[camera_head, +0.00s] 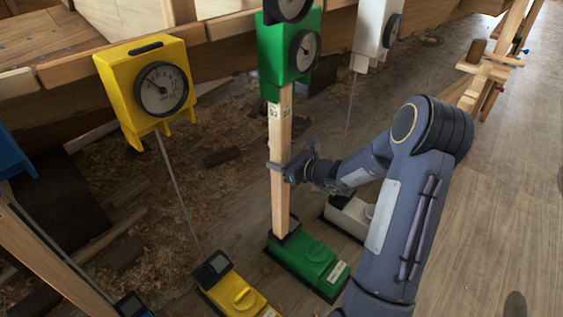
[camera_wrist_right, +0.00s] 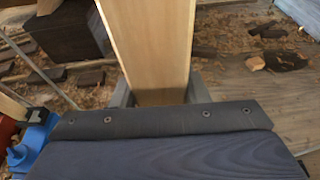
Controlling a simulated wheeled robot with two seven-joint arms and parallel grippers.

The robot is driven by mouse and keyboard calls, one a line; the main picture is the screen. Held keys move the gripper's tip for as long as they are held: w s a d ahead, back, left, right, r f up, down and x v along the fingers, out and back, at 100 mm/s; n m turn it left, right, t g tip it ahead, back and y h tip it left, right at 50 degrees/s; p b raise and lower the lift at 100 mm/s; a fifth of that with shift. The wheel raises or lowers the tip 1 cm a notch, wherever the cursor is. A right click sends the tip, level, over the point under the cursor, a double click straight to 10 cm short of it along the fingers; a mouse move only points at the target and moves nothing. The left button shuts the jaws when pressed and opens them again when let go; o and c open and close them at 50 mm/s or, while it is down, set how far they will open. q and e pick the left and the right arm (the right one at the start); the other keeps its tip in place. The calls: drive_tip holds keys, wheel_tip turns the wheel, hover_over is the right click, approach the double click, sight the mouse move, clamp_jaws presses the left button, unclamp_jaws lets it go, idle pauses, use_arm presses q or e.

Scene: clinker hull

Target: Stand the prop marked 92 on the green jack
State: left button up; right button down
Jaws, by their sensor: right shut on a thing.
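The prop (camera_head: 282,150) is a long pale wooden post, nearly upright, with a small label near its top that looks like 92. My right gripper (camera_head: 283,170) is shut around its middle. In the right wrist view the prop (camera_wrist_right: 155,45) rises between the two jaws (camera_wrist_right: 160,97). The green jack (camera_head: 312,264) lies on the floor, and the prop's lower end meets its dark socket end; whether it bears there I cannot tell. The prop's top meets the underside of a green gauge box (camera_head: 280,50). My left gripper is not in view.
A yellow gauge box (camera_head: 150,85) hangs left, above a yellow jack (camera_head: 238,295) joined by a thin rod. A white gauge box (camera_head: 370,30) and a white jack (camera_head: 350,215) are on the right. Wood shavings and offcuts litter the floor under the hull; open planks lie at right.

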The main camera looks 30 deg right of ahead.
drive_tip(key=shift+f+b, duration=0.3)
drive_tip(key=shift+b, duration=0.1)
idle(0.3)
drive_tip(key=shift+w, duration=0.15)
idle(0.4)
drive_tip(key=c, duration=1)
unclamp_jaws()
drive_tip(key=shift+o, duration=1.3)
drive_tip(key=shift+f, duration=0.1)
drive_tip(key=p+v, duration=0.2)
drive_tip(key=v, duration=0.6)
drive_tip(key=shift+p, duration=0.3)
